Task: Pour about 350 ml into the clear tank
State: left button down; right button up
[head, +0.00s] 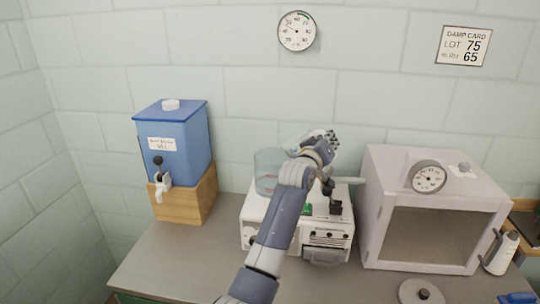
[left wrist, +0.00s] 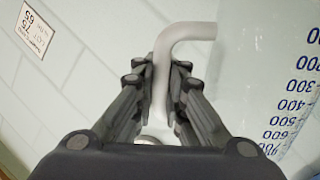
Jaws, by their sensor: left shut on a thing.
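The clear tank (head: 267,172) stands on the left part of a white machine (head: 254,214) on the counter. My left gripper (head: 327,146) is above and right of the tank, shut on the handle of a clear measuring jug (head: 299,139). The jug looks tilted, with its left end over the tank's upper right side. In the left wrist view the fingers (left wrist: 166,95) close around the pale bent handle (left wrist: 188,32). Beside it the jug wall (left wrist: 245,85) shows blue graduation marks in hundreds. I cannot tell the liquid level in jug or tank. My right gripper is not in view.
A blue dispenser (head: 182,142) with a tap sits on a wooden block (head: 199,198) at left. A pale cabinet (head: 372,235) with a dial stands close on the right. A white pitcher (head: 501,253) and a round lid (head: 420,292) are at front right. The front left counter is clear.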

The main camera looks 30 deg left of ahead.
aim_at(320, 129)
pick_arm(q)
jog(key=shift+a+r, duration=0.15)
jog(key=shift+r, duration=0.35)
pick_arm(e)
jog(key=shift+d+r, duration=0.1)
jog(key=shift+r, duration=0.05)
pick_arm(q)
jog(key=shift+a+r+n, duration=0.15)
jog(key=shift+r+n, duration=0.05)
jog(key=shift+n, duration=0.2)
jog(key=shift+a+r+p, duration=0.2)
jog(key=shift+r+p, duration=0.1)
jog(key=shift+n, duration=0.3)
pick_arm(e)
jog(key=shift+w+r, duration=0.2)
pick_arm(q)
jog(key=shift+a+r+n, duration=0.2)
jog(key=shift+a+n, duration=0.25)
jog(key=shift+n, duration=0.05)
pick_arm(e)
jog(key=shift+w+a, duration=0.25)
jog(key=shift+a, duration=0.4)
pick_arm(q)
jog(key=shift+w+a+n, duration=0.1)
jog(key=shift+a+n, duration=0.1)
jog(key=shift+n, duration=0.1)
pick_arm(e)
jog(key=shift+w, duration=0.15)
